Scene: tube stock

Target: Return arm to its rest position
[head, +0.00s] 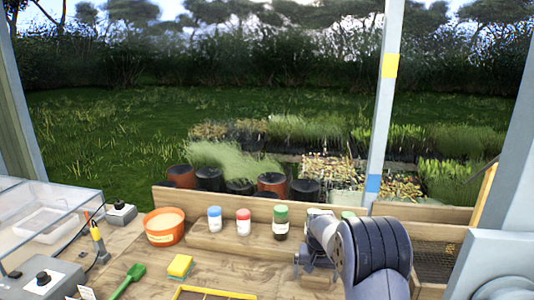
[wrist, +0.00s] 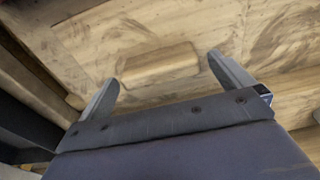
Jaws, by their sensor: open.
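My gripper (wrist: 163,82) is open in the wrist view, its two grey fingers spread wide with nothing between them. Beyond the fingers is bare wooden surface with a raised wooden block (wrist: 158,65). In the head view my grey arm reaches over the right part of the wooden bench (head: 140,262). My gripper also shows there (head: 312,268), small and partly hidden by my arm, low near the back of the bench.
Blue-capped (head: 214,219), red-capped (head: 243,222) and green-capped (head: 281,222) jars stand on a wooden ledge left of my arm. An orange tub (head: 164,226), a yellow sponge (head: 180,266), a green scoop (head: 128,281) and a clear-lidded box (head: 45,212) are farther left. A mesh-bottomed tray (head: 437,262) is at right.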

